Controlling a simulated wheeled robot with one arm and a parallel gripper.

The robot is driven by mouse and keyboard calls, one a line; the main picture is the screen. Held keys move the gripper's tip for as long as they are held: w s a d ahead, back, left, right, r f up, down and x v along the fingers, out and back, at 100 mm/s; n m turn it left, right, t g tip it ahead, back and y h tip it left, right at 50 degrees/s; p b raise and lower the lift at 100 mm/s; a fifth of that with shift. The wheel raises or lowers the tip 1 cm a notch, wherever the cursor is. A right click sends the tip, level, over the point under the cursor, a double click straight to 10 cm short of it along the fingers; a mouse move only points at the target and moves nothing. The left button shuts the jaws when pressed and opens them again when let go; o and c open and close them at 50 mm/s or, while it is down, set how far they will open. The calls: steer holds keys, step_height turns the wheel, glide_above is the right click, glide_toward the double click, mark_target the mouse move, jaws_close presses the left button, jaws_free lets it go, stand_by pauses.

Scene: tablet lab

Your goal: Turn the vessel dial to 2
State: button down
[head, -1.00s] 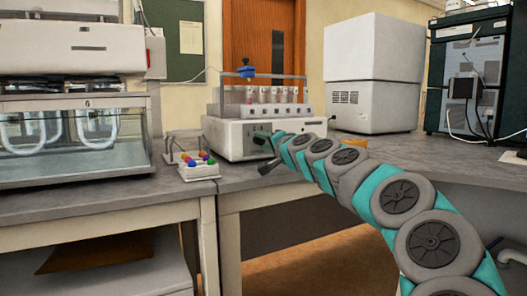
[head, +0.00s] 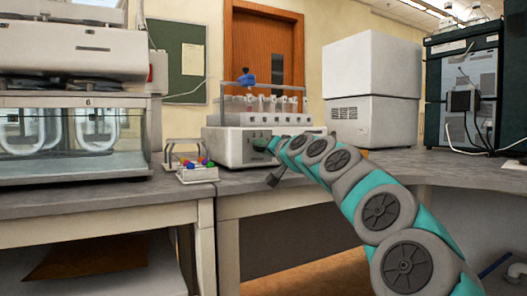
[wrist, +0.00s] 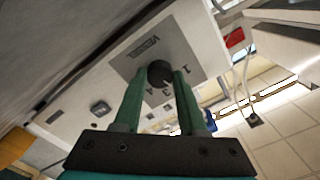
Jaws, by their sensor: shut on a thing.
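The vessel dial (wrist: 160,73) is a small dark round knob on a grey panel (wrist: 143,50) labelled "VESSEL" in the wrist view. The digits 1, 3 and 4 show around it; the 2 seems hidden by a finger, and I cannot tell where the dial points. My gripper (wrist: 159,80) is shut on the dial, with one green finger on each side. In the head view, my gripper (head: 266,147) is at the front of the white machine (head: 228,148), and the dial is hidden there.
A small white rack with coloured balls (head: 198,173) stands left of the machine on the grey bench (head: 120,198). A glass water bath (head: 70,150) is farther left. A white box unit (head: 373,95) stands to the right. Clear tubes stand on top of the machine.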

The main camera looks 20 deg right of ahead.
steer(key=shift+c, duration=2.3)
jaws_free()
steer(key=shift+s+d, duration=0.1)
steer(key=shift+s, duration=3.8)
